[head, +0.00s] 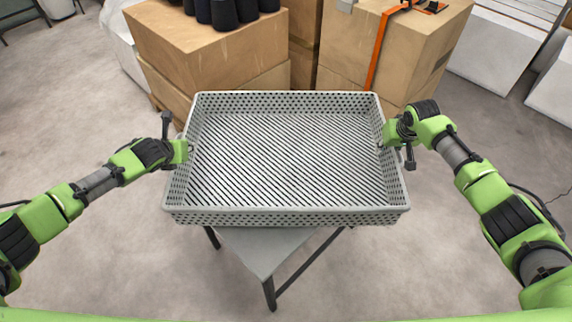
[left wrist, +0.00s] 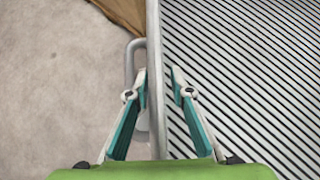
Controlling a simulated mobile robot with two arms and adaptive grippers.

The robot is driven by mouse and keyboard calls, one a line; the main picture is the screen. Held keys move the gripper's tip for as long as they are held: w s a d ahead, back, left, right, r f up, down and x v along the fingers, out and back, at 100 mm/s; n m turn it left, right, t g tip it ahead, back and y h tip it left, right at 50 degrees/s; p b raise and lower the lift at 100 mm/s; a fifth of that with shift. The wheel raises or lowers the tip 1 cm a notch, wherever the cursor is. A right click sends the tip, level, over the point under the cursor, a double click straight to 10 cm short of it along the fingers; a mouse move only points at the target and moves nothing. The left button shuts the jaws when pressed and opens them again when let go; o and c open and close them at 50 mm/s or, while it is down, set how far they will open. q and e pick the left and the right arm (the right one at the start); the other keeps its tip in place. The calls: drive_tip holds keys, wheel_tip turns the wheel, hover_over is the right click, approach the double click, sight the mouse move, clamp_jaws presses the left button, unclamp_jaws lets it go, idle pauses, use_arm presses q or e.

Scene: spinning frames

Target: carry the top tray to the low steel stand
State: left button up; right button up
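A grey perforated tray (head: 290,216) with a slatted floor lies level and empty in the middle of the head view. My left gripper (head: 189,149) is at the middle of its left wall. In the left wrist view its fingers (left wrist: 159,72) are apart on either side of the tray wall (left wrist: 155,115), with a gap at the inner finger. A loop handle (left wrist: 130,62) shows beside the wall. My right gripper (head: 382,146) is at the right wall; its fingers are too small to judge. I cannot tell whether another tray lies beneath.
A grey-topped table (head: 262,245) with dark legs shows under the tray's front; I cannot tell if they touch. Cardboard boxes (head: 215,55) with black cylinders stand behind left, and a strapped box (head: 425,60) behind right. White blocks (head: 505,50) stand far right. Floor is clear at both sides.

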use_arm(q)
drive_tip(key=v, duration=1.1)
drive_tip(key=shift+s+r, duration=0.25)
drive_tip(key=shift+s, duration=0.05)
use_arm(e)
drive_tip(key=v, duration=1.2)
use_arm(q)
drive_tip(key=shift+r, duration=0.15)
use_arm(e)
drive_tip(key=shift+w+r, duration=0.1)
drive_tip(key=shift+r, duration=0.05)
